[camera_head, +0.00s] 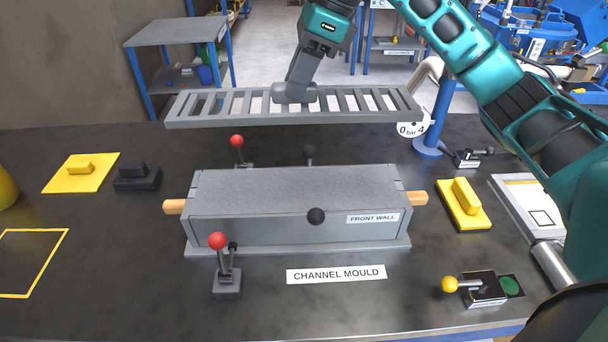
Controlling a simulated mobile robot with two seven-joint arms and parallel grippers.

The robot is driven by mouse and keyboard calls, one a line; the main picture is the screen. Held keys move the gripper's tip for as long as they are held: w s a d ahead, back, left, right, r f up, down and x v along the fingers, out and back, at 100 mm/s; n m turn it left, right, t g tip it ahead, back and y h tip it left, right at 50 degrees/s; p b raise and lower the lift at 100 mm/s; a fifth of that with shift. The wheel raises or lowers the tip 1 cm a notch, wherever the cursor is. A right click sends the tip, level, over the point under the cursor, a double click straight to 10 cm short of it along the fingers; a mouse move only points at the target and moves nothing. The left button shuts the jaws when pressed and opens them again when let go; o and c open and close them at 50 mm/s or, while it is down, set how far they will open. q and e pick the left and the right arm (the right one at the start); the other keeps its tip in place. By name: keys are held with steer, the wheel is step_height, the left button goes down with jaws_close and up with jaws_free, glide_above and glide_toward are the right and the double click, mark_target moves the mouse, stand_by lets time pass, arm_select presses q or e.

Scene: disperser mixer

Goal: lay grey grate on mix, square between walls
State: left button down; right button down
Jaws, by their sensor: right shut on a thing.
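The grey grate (238,104) is a long slotted frame. It hangs in the air above and behind the channel mould, roughly level. My right gripper (296,92) is shut on the grate's middle handle from above. The channel mould's front wall (265,226) stands on the table, and the grey mix (300,183) fills the space between the walls as a flat speckled surface. The grate is clear of the mix, with a visible gap below it. The far wall is mostly hidden. My left gripper does not show.
Levers with red knobs (217,241) stand in front of and behind the mould. Wooden pegs (175,207) stick out at its ends. A yellow float (464,204) lies to the right, and a black block (137,178) to the left. A gauge (412,129) stands behind right.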

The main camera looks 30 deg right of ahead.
step_height(320, 180, down, 18)
steer(key=shift+r+b, duration=0.2)
steer(key=shift+b, duration=0.15)
steer(key=shift+f, duration=0.1)
steer(key=c, duration=0.9)
jaws_free()
